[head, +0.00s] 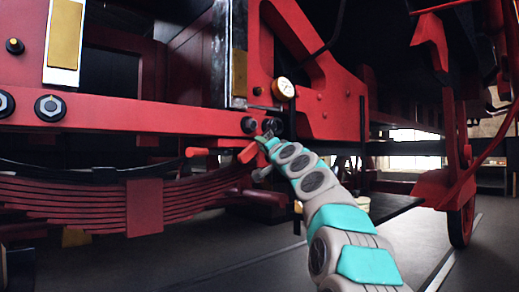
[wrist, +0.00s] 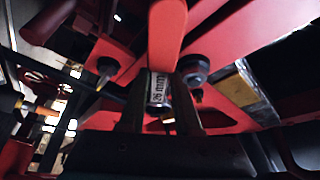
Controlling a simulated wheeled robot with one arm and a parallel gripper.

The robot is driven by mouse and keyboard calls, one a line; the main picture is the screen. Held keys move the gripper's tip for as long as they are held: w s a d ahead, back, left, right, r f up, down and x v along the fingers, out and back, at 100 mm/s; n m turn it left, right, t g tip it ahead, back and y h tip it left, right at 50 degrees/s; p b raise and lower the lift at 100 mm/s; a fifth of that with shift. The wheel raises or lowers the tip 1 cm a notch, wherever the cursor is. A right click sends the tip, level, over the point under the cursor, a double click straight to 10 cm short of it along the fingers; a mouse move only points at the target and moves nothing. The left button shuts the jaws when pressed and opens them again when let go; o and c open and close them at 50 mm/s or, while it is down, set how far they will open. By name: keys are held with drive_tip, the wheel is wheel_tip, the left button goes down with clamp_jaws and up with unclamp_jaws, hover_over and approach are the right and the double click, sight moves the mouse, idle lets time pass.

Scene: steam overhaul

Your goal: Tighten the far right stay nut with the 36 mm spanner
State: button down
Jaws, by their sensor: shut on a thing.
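My gripper (wrist: 160,112) is shut on the 36 mm spanner (wrist: 167,35); its white "36 mm" label (wrist: 158,88) shows between the two dark fingers. The red part of the spanner runs up and away from the fingers in the wrist view. A dark nut (wrist: 192,70) is just right of the spanner there; I cannot tell whether they touch. In the head view my gripper (head: 262,146) is at the right end of the red beam, close below a dark nut (head: 272,126). The spanner's jaw and its fit on any nut are hidden or too small to tell.
The red beam (head: 150,118) carries another large nut (head: 50,108) at left. A red leaf spring (head: 100,203) hangs below it. A red wheel (head: 461,215) stands at right. The floor at front is clear.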

drive_tip(key=shift+s+d+r+b, duration=0.1)
drive_tip(key=shift+s+d+b, duration=0.8)
drive_tip(key=shift+s, duration=0.45)
